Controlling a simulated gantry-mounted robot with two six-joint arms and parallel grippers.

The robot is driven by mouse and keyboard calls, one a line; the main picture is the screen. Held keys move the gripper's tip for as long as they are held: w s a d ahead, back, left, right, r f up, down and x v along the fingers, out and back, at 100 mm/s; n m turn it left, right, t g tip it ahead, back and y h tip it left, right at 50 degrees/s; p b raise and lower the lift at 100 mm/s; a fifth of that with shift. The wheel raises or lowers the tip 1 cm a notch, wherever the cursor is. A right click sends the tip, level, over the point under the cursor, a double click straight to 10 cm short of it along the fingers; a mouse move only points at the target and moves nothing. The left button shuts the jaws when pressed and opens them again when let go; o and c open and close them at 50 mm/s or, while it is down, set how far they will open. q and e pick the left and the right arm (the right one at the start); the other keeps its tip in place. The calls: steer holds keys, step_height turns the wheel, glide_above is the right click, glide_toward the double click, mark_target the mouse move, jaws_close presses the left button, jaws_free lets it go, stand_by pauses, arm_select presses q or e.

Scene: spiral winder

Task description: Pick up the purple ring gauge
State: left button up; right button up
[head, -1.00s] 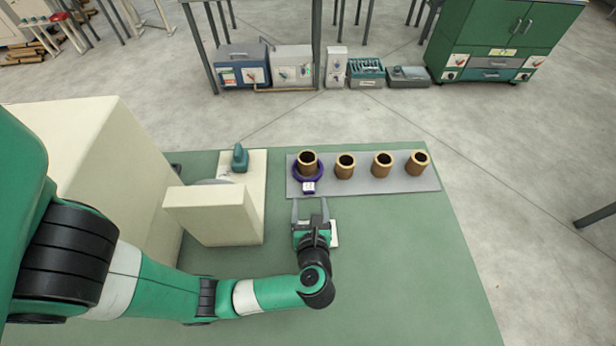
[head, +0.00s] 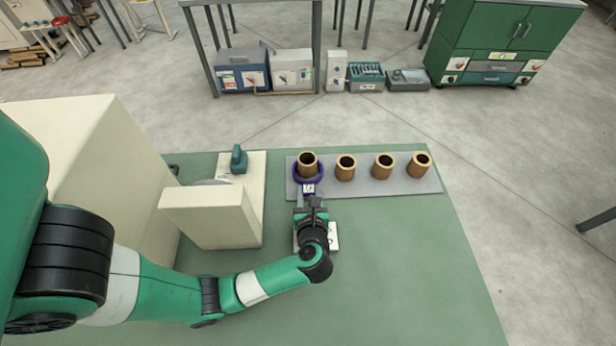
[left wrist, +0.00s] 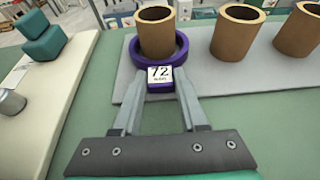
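The purple ring gauge (head: 296,177) lies on the grey strip around the base of the leftmost brown cylinder (head: 307,163). It also shows in the left wrist view (left wrist: 181,48). Its front tab (left wrist: 159,86) carries a white label reading 72. My left gripper (head: 308,195) reaches the tab from the front. In the left wrist view its fingers (left wrist: 160,82) are closed in on both sides of the tab and appear to touch it. The back of the ring is hidden by the cylinder. My right gripper is not in view.
Several more brown cylinders (head: 383,166) stand in a row to the right on the grey strip (head: 430,182). A cream machine block (head: 212,215) and a teal part (head: 239,159) are at the left. The green table is clear at right.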

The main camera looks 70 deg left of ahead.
arm_select(q)
jaws_close()
steer(key=shift+r, duration=0.1)
step_height(320, 180, up, 10)
steer(key=p, duration=0.4)
